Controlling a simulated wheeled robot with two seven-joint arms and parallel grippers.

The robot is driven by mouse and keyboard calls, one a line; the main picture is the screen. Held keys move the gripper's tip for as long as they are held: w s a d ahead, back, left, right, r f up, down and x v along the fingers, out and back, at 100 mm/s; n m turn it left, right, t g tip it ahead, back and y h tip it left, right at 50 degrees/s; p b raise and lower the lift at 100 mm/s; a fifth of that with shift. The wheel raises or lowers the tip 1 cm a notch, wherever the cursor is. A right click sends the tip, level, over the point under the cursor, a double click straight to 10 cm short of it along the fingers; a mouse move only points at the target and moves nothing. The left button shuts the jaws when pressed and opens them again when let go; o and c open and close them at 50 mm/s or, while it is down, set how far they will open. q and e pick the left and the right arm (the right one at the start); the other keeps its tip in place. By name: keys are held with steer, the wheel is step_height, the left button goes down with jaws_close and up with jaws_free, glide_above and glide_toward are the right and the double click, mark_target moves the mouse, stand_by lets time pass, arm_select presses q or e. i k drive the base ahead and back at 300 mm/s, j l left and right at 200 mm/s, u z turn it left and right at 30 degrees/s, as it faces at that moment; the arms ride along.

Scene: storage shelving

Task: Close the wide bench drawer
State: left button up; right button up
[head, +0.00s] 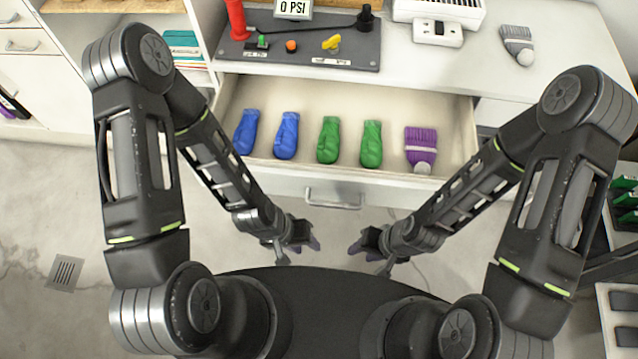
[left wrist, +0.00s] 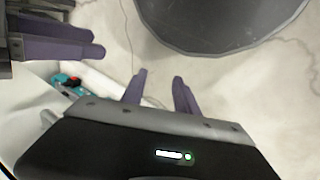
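The wide bench drawer (head: 390,180) is pulled out below the white bench top in the head view, its interior exposed. Its front carries a metal bar handle (head: 334,200) near the middle. My left gripper (head: 300,251) is in front of the drawer, left of the handle and apart from it. In the left wrist view its two purple fingers (left wrist: 160,92) are spread with nothing between them. My right gripper (head: 369,256) is right of the handle, also clear of the drawer front. Its purple fingers (left wrist: 95,43) show apart and empty at the left wrist view's upper left.
Floor in front is clear.

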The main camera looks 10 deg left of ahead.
mark_target(395, 183)
steer(key=k+j+z, duration=0.25)
steer(key=k, duration=0.15)
steer(key=k+z, duration=0.25)
steer(key=k, duration=0.15)
